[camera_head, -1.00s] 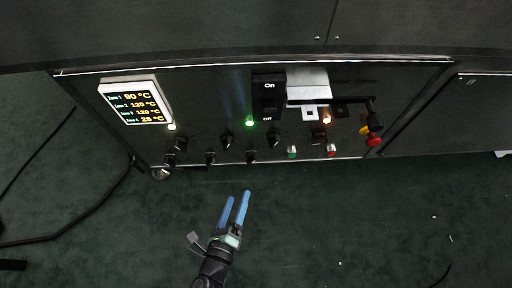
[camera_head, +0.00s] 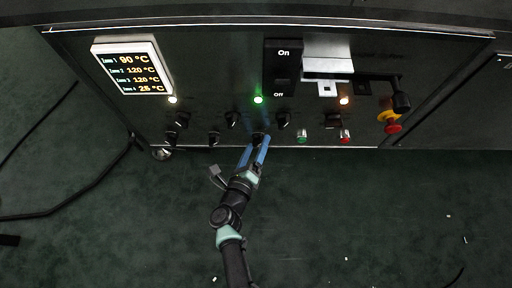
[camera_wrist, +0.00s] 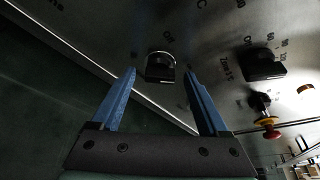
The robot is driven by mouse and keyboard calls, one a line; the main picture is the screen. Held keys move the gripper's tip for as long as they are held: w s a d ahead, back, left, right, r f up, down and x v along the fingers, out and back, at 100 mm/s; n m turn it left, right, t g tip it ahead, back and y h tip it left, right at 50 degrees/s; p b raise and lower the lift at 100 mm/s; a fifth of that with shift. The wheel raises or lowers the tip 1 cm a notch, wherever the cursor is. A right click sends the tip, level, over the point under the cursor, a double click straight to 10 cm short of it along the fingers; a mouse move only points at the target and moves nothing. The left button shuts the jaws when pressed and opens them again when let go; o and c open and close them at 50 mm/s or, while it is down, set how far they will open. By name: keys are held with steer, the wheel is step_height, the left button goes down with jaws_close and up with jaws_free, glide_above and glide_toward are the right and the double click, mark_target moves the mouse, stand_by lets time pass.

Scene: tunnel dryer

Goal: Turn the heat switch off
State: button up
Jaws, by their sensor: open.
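The control panel (camera_head: 205,75) carries several black rotary knobs in two rows. Which of them is the heat switch cannot be read. My gripper (camera_head: 254,147) is open, its blue fingers at the panel's lower edge, just at the right-hand knob of the lower row (camera_head: 257,137). In the wrist view a black knob (camera_wrist: 160,68) lies ahead, between the two fingertips (camera_wrist: 160,76). The fingers look short of closing on it, and contact cannot be told. Another knob (camera_wrist: 263,64) beside a "Zone" label is to the right. A large On/Off switch (camera_head: 282,70) is higher on the panel.
A temperature display (camera_head: 132,68) is at upper left. Green (camera_head: 302,137) and red (camera_head: 344,137) buttons and a red emergency stop (camera_head: 393,127) on yellow are at right. A black handle (camera_head: 401,101) juts out above it. The floor below is mostly clear.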

steer(key=shift+w, duration=0.1)
jaws_close()
stand_by(0.4)
steer(key=shift+f+n, duration=0.1)
steer(key=shift+n, duration=0.2)
steer(key=n+b, duration=0.1)
steer(key=n+t+h+b, duration=0.1)
steer(key=shift+a+f+n, duration=0.1)
steer(key=shift+f+n, duration=0.1)
steer(key=shift+n, duration=0.2)
steer(key=n+t+h+b, duration=0.1)
steer(key=n+b, duration=0.2)
steer(key=n, duration=0.1)
steer(key=shift+f, duration=0.2)
steer(key=shift+n+t+b, duration=0.85)
steer(key=shift+n+b, duration=0.45)
steer(key=shift+n, duration=0.55)
steer(key=shift+n+t+b, duration=0.85)
steer(key=shift+n+b, duration=0.4)
steer(key=shift+n, duration=1)
